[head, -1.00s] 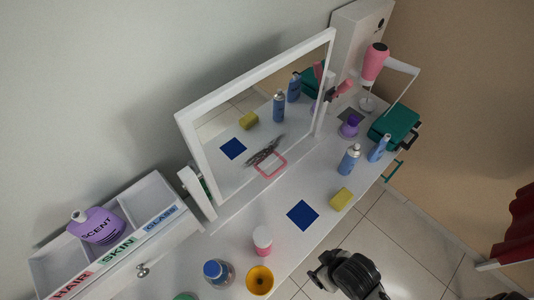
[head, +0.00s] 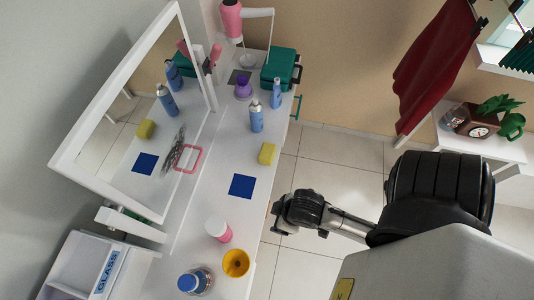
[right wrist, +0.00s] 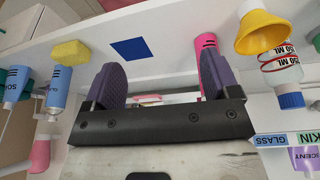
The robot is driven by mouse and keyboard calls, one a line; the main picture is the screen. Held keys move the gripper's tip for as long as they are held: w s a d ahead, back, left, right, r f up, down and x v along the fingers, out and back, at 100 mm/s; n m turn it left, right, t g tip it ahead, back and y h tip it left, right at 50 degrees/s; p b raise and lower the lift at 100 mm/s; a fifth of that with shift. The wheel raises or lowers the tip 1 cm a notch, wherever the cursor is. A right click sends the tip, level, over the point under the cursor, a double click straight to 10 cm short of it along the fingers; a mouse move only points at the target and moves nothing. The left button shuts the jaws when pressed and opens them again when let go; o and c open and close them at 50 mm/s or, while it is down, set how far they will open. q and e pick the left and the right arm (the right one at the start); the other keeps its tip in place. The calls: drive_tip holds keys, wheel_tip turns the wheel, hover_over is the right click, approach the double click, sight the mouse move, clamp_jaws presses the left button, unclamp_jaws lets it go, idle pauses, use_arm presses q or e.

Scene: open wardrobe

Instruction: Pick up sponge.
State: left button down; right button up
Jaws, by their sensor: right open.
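The yellow sponge (head: 267,153) lies on the white dresser top near its front edge, beside a dark blue square (head: 241,186). In the right wrist view the sponge (right wrist: 70,53) is at the upper left, outside the left finger. My right gripper (right wrist: 160,64) is open, its two purple-grey fingers apart with nothing held between them. In the head view my right arm comes in from the right, and its dark end is off the dresser's front edge, apart from the sponge. The fingers cannot be made out there. My left gripper is out of view.
A blue spray can (head: 257,115) and a blue bottle (head: 276,93) stand behind the sponge. A pink-and-white jar (head: 218,229), a yellow cone (head: 236,263) and a blue-capped bottle (head: 195,281) stand at the near end. A mirror (head: 140,110) lines the back.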

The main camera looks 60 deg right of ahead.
drive_tip(key=shift+a, duration=0.1)
drive_tip(key=o, duration=0.3)
